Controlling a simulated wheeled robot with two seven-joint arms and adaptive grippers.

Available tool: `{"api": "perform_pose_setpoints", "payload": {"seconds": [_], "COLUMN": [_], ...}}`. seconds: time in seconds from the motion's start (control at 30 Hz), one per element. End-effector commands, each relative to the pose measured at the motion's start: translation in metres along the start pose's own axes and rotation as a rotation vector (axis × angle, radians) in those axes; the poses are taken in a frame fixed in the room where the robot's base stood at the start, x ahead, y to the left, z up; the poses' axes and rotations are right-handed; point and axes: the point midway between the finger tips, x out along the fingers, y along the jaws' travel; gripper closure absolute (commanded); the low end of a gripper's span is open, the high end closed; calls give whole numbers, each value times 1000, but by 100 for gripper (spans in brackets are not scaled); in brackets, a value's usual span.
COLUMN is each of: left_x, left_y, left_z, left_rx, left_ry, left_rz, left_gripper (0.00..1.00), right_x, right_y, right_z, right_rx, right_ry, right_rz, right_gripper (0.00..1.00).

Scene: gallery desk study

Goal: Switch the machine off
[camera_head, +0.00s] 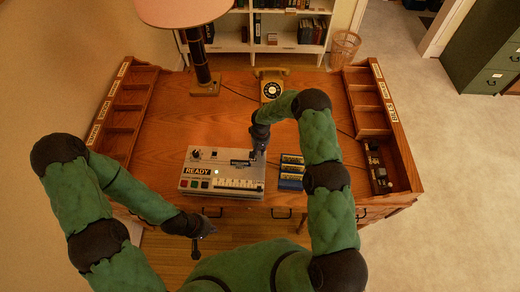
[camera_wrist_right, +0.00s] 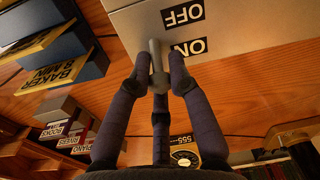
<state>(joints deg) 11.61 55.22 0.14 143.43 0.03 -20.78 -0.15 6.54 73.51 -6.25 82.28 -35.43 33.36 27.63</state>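The grey machine (camera_head: 222,172) sits on the wooden desk, with a READY label, a lit lamp, coloured buttons and a scale on its top. In the right wrist view its side (camera_wrist_right: 240,25) carries OFF and ON labels, upside down in the picture. A grey lever (camera_wrist_right: 155,50) sticks out beside the ON label. My right gripper (camera_wrist_right: 159,62) has its fingertips on either side of the lever, close against it, and looks shut on it. In the head view my right gripper (camera_head: 259,148) is at the machine's right back corner. My left gripper (camera_head: 202,243) hangs before the desk's front edge, empty; its opening is unclear.
Blue boxes with yellow labels (camera_head: 291,172) stand right of the machine, near my right gripper. A yellow telephone (camera_head: 271,84) and a lamp (camera_head: 203,75) stand at the back. Wooden racks (camera_head: 125,112) line both desk sides. Desk behind the machine is clear.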

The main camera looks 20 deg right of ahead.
Motion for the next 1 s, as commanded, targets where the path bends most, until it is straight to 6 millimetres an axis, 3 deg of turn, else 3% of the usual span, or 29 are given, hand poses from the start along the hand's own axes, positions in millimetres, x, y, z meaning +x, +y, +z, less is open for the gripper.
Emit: {"api": "perform_pose_setpoints", "payload": {"seconds": [0.47, 1.0], "left_x": [13, 72], "left_y": [-5, -26], "left_z": [0, -3], "left_rx": [0, 0], "left_ry": [0, 0], "left_rz": [0, 0], "left_gripper": [100, 100], "right_x": [0, 0], "right_y": [0, -2], "right_z": [-1, 4], "right_rx": [-1, -3], "right_ry": [34, 169], "right_rz": [7, 43], "right_gripper": [100, 100]}}
